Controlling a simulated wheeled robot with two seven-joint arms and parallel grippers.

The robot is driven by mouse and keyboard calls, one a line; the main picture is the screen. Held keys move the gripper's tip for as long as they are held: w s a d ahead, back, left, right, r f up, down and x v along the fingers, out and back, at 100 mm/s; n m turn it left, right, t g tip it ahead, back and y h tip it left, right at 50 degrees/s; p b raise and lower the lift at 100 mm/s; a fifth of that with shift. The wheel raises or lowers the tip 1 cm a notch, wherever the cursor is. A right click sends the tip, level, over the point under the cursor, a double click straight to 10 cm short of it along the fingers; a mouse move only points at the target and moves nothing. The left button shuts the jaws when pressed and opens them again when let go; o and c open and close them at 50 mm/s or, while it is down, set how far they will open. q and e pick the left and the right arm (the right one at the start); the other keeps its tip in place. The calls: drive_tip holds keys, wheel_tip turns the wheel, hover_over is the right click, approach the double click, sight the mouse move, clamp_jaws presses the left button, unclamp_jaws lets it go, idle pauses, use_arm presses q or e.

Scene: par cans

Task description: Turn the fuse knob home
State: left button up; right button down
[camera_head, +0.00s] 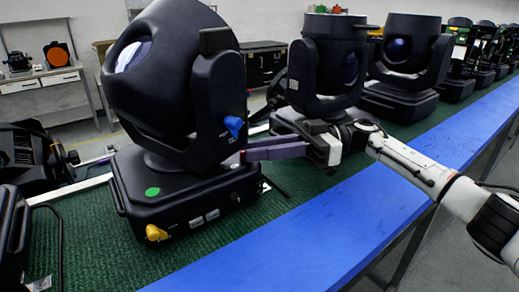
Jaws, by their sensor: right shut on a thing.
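A large black moving-head lamp (185,85) stands on the green mat, its base (185,205) toward me. A yellow knob (157,233) sits on the base's front corner. My left gripper is not in view.
More black lamps (326,65) stand in a row behind my right gripper. Another dark fixture (30,155) lies at the left. A blue strip (310,235) along the bench's front is clear. A thin dark cable or rod (275,186) lies on the mat below my fingers.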

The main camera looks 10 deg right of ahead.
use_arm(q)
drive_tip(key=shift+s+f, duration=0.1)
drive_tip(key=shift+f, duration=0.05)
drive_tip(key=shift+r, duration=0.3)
use_arm(e)
drive_tip(key=c, duration=1.7)
unclamp_jaws()
drive_tip(key=shift+o, duration=0.2)
